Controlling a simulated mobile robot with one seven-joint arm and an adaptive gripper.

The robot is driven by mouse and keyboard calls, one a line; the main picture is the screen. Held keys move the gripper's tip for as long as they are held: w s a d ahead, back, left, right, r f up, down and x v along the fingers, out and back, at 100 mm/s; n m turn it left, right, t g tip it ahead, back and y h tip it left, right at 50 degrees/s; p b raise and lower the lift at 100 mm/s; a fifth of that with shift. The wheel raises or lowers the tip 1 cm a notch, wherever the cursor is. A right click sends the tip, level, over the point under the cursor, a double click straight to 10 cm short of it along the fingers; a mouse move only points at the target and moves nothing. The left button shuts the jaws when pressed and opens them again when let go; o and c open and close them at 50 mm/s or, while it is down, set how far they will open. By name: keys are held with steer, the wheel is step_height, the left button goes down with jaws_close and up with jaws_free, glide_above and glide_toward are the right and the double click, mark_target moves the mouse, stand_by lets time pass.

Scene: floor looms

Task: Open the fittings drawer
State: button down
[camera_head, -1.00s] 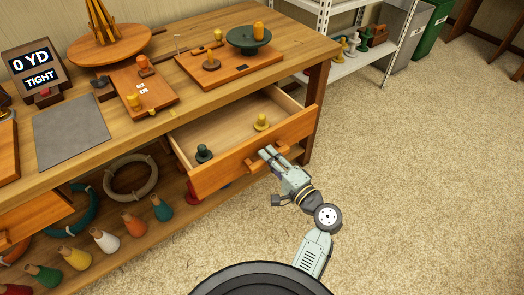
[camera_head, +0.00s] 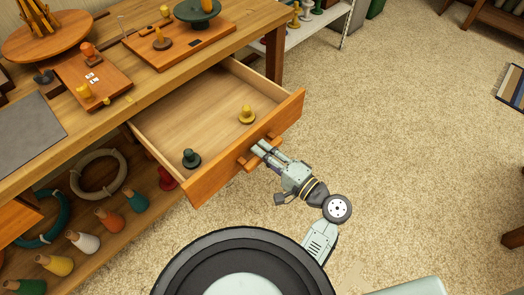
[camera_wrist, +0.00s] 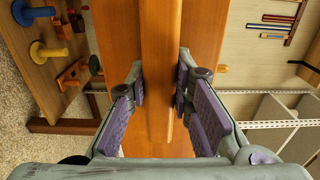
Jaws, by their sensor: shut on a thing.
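The fittings drawer (camera_head: 250,150) is pulled well out from the wooden workbench, its pale inside showing. A yellow fitting (camera_head: 247,115) and a dark green fitting (camera_head: 191,158) stand inside it. My gripper (camera_head: 259,149) is at the drawer's front, shut on its wooden handle (camera_head: 245,160). In the wrist view the handle bar (camera_wrist: 160,70) runs between my two purple-padded fingers (camera_wrist: 160,100), with the orange drawer front behind it.
The workbench top (camera_head: 150,95) holds wooden boards with pegs and a grey mat (camera_head: 28,130). The lower shelf has rope rings and several coloured bobbins (camera_head: 85,243). A white shelf rack (camera_head: 335,22) stands beyond.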

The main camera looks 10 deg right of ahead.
steer(key=c, duration=1.4)
jaws_free()
steer(key=v, duration=1.2)
